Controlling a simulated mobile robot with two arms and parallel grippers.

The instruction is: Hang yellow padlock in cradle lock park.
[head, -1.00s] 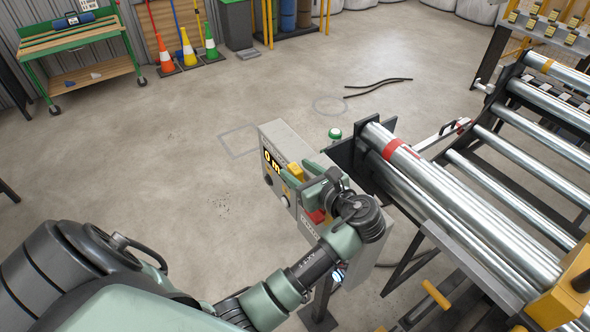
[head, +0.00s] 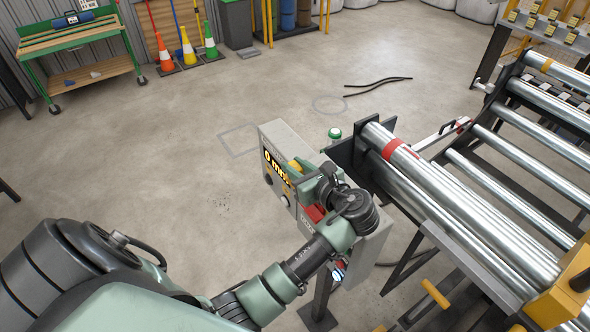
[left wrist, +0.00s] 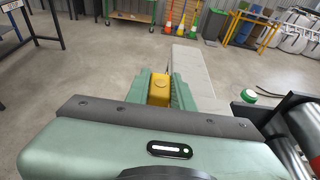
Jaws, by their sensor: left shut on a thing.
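The yellow padlock (head: 294,166) is between the fingers of my left gripper (head: 304,178), which is shut on it beside the grey control box. In the left wrist view the padlock (left wrist: 159,89) sits between the two green fingers (left wrist: 158,96), with the grey box top just beyond to the right. The fingers and wrist hide much of the padlock and its shackle. A red part (head: 315,213) shows on the box front below the gripper. I cannot make out which part is the cradle lock park. My right gripper is not in view.
The grey control box (head: 284,134) with a lit display stands on a post. Steel rollers (head: 450,200) and a green-topped beacon (head: 334,134) are to its right. A green workbench (head: 75,42) and cones (head: 187,48) stand far back. The floor left of the box is clear.

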